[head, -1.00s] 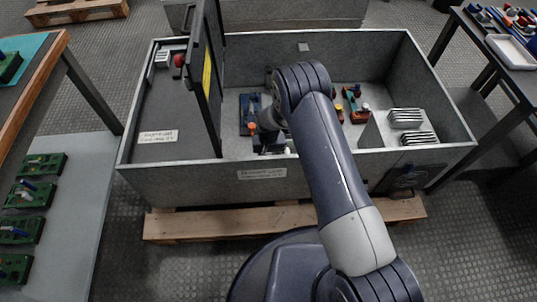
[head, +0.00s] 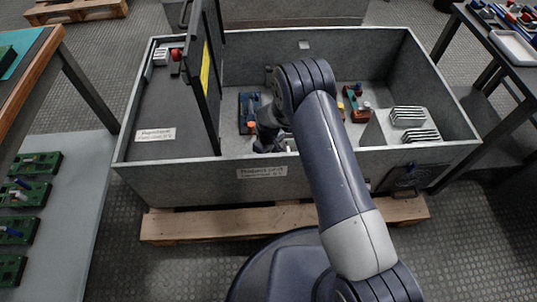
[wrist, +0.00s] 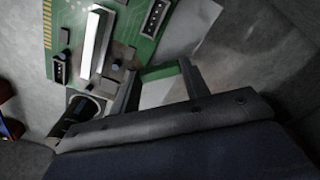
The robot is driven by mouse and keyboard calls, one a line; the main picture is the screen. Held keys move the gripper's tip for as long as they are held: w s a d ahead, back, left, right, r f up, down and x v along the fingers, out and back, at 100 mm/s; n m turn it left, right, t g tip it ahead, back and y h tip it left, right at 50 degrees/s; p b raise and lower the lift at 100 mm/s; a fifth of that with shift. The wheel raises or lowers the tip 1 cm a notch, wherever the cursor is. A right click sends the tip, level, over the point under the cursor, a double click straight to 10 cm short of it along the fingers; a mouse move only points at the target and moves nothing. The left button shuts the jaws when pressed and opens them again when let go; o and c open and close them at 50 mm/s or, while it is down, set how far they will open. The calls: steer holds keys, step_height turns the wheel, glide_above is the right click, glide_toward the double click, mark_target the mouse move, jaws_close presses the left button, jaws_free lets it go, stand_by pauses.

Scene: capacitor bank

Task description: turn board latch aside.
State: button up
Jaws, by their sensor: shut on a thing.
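In the wrist view a green circuit board (wrist: 128,40) fills the upper left, with a white bar and black connectors on it. My gripper (wrist: 155,74) reaches its two dark fingers to the board's lower right edge. It is shut on what I take to be the board latch, which is mostly hidden between and behind the fingers. In the head view my gripper (head: 268,138) is low inside the grey bin, at the front of its middle part. My arm hides the board and latch there.
The grey bin (head: 190,172) has high walls and an upright dark panel (head: 207,85) left of my gripper. A blue part with an orange end (head: 251,108) lies just behind my gripper. Red and green parts (head: 354,108) and white plates (head: 408,117) stand to the right.

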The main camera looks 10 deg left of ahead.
steer(key=n, duration=0.4)
steer(key=shift+n+b, duration=0.3)
steer(key=n, duration=0.4)
steer(key=shift+n, duration=0.4)
steer(key=o, duration=1)
step_height(320, 180, up, 11)
steer(key=p, duration=0.4)
steer(key=shift+f, duration=0.2)
